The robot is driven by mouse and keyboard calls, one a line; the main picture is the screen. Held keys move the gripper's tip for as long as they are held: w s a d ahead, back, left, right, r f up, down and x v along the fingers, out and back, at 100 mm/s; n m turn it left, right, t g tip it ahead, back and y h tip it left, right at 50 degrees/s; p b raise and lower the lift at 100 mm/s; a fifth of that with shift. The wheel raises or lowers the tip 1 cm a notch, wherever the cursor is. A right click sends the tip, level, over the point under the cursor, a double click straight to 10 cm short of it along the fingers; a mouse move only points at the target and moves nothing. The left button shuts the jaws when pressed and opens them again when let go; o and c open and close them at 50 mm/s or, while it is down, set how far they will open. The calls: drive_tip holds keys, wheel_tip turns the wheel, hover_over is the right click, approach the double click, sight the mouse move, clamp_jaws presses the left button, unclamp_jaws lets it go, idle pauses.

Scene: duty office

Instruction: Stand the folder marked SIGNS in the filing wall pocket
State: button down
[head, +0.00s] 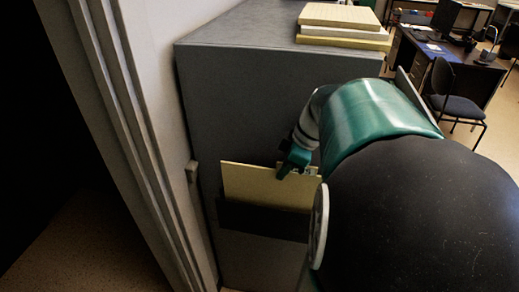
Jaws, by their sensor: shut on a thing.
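A cream folder (248,186) is upright against the side of the grey cabinet. My gripper (283,172) is shut on its upper edge, right of its middle. The dark filing wall pocket (258,221) is on the cabinet side, and the folder's lower part is hidden behind the pocket's front. I cannot tell how deep the folder sits or whether it touches the bottom. No SIGNS marking is readable from here. My arm covers the right end of the folder and pocket.
The grey cabinet (260,45) carries a stack of cream and white folders (340,28) on top. A door frame (135,120) stands close on the left, with a dark opening beyond. A desk (440,55) and a chair (455,95) are at the back right.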

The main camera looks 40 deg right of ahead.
sight(283, 181)
drive_tip(key=shift+f, duration=2.35)
drive_tip(key=c, duration=1.5)
unclamp_jaws()
drive_tip(key=shift+r, duration=0.1)
drive_tip(key=shift+r, duration=3.4)
